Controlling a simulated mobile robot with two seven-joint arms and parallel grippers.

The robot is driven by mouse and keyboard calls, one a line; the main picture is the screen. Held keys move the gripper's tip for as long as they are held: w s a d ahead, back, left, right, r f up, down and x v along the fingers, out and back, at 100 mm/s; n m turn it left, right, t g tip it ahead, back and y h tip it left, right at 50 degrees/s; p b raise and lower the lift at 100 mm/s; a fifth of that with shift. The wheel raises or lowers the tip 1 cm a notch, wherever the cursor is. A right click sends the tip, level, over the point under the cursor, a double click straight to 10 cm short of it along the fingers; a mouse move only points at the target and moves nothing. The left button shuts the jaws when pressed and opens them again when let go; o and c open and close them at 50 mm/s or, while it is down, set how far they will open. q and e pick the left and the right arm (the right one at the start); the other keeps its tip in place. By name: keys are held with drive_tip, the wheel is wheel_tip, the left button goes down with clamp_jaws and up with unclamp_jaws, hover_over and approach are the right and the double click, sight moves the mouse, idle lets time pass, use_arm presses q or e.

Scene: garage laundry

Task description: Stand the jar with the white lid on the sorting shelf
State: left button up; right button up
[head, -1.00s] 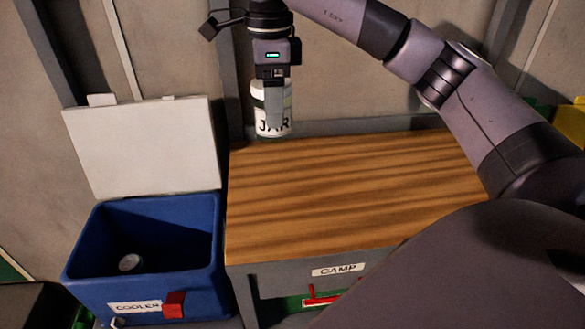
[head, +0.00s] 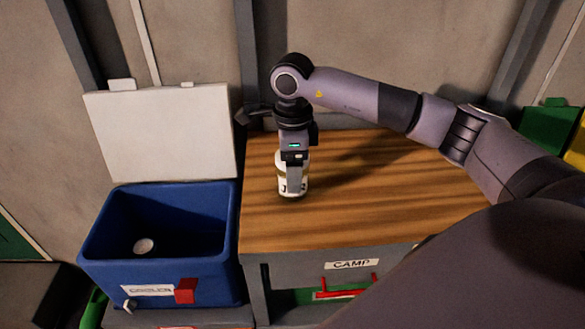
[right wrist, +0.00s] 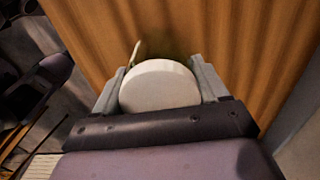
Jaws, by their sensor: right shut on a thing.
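The jar (head: 283,186) is white with dark lettering and is upright in my right gripper (head: 294,188), near the left end of the wooden top (head: 390,205). One finger covers part of its label. In the right wrist view its round white lid (right wrist: 160,86) sits between the two fingers (right wrist: 160,95), with the wood behind it. I cannot tell whether the jar's base touches the wood. The wooden top is on a grey unit with a sign reading CAMP (head: 352,264). My left gripper is not in view.
A blue cooler (head: 150,270) stands open at the left, its white lid (head: 162,135) raised and a small pale round thing (head: 144,246) inside. A wall is behind. Green and yellow bins (head: 548,128) are at the far right. The wooden top is clear right of the jar.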

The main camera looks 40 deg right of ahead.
drive_tip(key=shift+f, duration=0.45)
drive_tip(key=shift+f, duration=0.2)
drive_tip(key=o, duration=1.1)
drive_tip(key=shift+r, duration=0.1)
wheel_tip(320, 180, up, 12)
drive_tip(key=shift+r+b, duration=0.1)
drive_tip(key=shift+b, duration=0.3)
drive_tip(key=shift+s, duration=0.1)
